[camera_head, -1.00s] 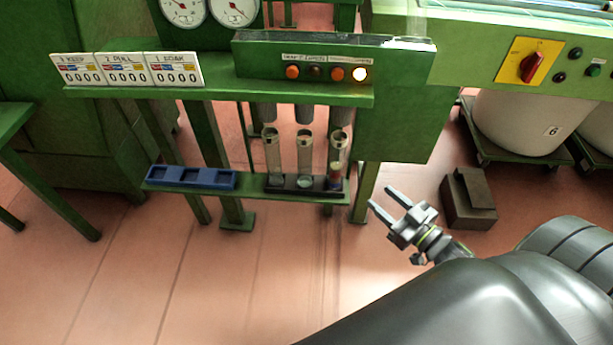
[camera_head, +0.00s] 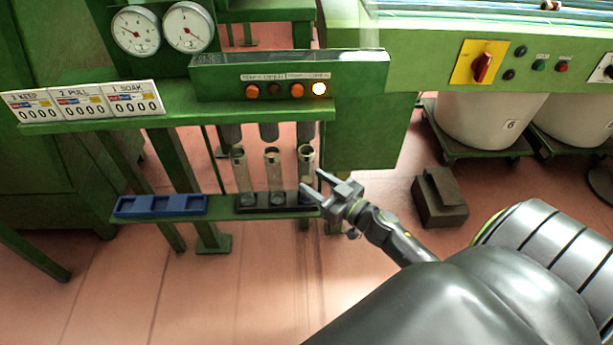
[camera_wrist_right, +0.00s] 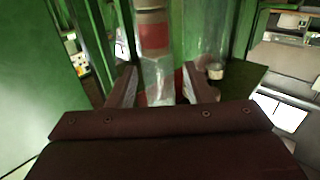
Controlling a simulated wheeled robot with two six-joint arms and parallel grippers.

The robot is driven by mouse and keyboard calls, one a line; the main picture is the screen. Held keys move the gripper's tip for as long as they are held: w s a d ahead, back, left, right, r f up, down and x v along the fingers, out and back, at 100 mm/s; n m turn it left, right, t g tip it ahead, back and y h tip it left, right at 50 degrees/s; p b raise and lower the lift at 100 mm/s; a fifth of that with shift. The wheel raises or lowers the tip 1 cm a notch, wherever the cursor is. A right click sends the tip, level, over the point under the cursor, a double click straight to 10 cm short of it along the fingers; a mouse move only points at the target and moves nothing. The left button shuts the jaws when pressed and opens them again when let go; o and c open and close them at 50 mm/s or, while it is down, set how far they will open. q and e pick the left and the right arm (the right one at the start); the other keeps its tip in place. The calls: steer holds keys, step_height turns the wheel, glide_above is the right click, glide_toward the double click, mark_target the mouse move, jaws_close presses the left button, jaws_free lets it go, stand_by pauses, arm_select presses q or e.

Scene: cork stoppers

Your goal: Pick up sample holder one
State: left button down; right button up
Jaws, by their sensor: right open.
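Three clear upright tubes, the sample holders, stand in a black base (camera_head: 248,209) on the lower green shelf. They are the left tube (camera_head: 241,172), the middle tube (camera_head: 273,172) and the right tube (camera_head: 306,160). No number is readable on them. My right gripper (camera_head: 315,180) is open, with its fingertips at the right tube, whose lower part they partly cover. In the right wrist view a clear tube (camera_wrist_right: 157,75) with reddish colour inside stands between the two open fingers (camera_wrist_right: 160,88). I cannot tell whether they touch it. My left gripper is out of view.
A blue tray (camera_head: 160,206) with empty pockets lies on the shelf left of the tubes. Dark cylinders (camera_head: 268,132) hang above the tubes. A green control box (camera_head: 290,75) and counter cards (camera_head: 82,103) are higher up. A dark block (camera_head: 440,197) stands on the floor at right.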

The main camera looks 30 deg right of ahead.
mark_target(301, 171)
steer(key=shift+x, duration=2.9)
steer(key=shift+d, duration=0.15)
steer(key=c, duration=0.8)
